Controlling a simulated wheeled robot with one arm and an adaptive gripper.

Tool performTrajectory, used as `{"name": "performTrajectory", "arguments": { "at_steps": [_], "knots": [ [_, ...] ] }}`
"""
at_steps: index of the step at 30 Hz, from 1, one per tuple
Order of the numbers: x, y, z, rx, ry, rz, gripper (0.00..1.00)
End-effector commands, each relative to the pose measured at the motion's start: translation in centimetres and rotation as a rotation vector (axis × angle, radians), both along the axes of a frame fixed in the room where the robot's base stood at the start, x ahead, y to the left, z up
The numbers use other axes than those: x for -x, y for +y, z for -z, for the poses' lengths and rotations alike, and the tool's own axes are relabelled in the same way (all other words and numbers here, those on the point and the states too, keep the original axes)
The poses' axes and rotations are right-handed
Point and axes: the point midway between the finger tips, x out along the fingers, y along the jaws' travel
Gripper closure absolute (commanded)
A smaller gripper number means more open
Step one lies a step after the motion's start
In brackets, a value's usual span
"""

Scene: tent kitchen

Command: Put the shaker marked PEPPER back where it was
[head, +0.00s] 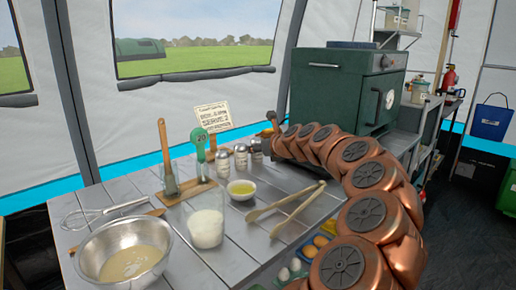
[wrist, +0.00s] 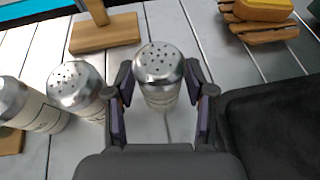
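Three metal-topped shakers with pale labels stand on the grey plank table. In the wrist view one shaker (wrist: 160,75) is upright between the two fingers of my gripper (wrist: 160,92). The fingers are apart, with a visible gap on each side of it. A second shaker (wrist: 77,88) and a third shaker (wrist: 22,105) stand to its left. In the head view the shakers (head: 241,158) stand in a row left of my arm. The label writing is too small to read, so I cannot tell which is PEPPER. My gripper is hidden behind my arm in the head view.
A written card (head: 212,118) stands behind the shakers. In front are a bowl of yellow liquid (head: 241,190), a jar of white contents (head: 206,228) and wooden tongs (head: 286,200). A yellow sponge (wrist: 264,9) lies on wood slats at the wrist view's upper right.

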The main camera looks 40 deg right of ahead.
Motion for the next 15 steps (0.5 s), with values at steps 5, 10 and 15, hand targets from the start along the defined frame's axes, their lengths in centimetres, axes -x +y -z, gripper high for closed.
{"name": "performTrajectory", "arguments": {
  "at_steps": [5,10,15],
  "knots": [
    [0.0,0.0,0.0,0.000,0.000,0.000,0.46],
    [0.2,0.0,-0.4,0.000,0.000,0.000,0.46],
    [1.9,0.2,-1.3,0.000,-0.001,0.002,0.46]
  ]
}}
